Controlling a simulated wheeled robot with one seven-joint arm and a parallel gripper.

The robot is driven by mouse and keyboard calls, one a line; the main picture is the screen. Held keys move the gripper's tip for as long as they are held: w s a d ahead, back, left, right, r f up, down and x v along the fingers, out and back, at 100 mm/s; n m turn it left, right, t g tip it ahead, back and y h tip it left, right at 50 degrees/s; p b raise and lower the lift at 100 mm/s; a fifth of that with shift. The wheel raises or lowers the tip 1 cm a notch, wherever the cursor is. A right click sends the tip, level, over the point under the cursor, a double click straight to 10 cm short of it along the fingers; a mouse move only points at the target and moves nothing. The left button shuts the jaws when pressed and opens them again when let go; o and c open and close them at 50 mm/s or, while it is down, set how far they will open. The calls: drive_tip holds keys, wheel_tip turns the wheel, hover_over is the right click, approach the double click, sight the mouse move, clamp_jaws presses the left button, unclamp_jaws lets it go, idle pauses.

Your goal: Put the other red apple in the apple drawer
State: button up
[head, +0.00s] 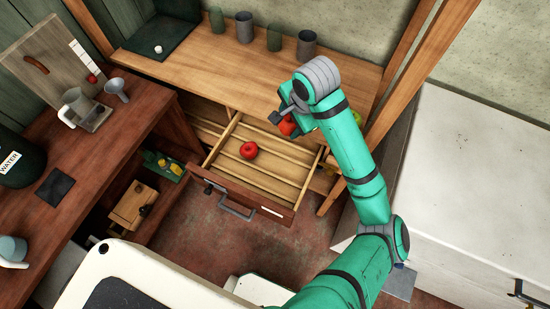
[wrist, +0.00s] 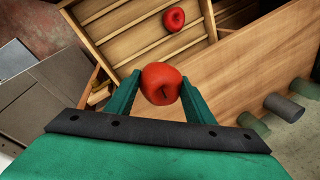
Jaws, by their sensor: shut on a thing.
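My gripper (wrist: 161,88) is shut on a red apple (wrist: 160,83), with one finger on each side of it in the wrist view. In the head view the held apple (head: 287,126) shows at the end of my arm, over the right part of the wooden table's front, partly hidden by the gripper (head: 284,118). The drawer (head: 268,187) below the table is pulled open. Another red apple (head: 249,150) lies inside it towards the back left; it also shows in the wrist view (wrist: 174,19).
Cups (head: 244,27) stand in a row along the back of the table (head: 200,62). A red-brown workbench (head: 110,140) is at the left, with a jug (head: 74,104) on it. A white chest (head: 470,190) is at the right. Most of the drawer's slatted floor is bare.

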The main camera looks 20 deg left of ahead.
drive_tip(key=s+d+f+n, duration=0.2)
drive_tip(key=s+d+f, duration=0.7)
drive_tip(key=d, duration=0.4)
approach(280, 167)
drive_tip(key=shift+w+f+g, duration=0.1)
drive_tip(key=shift+w+g, duration=0.1)
drive_tip(key=shift+g, duration=0.1)
drive_tip(key=shift+x, duration=2.1)
drive_tip(key=o, duration=1.2)
drive_tip(key=shift+f, duration=0.1)
drive_tip(key=shift+o, duration=0.2)
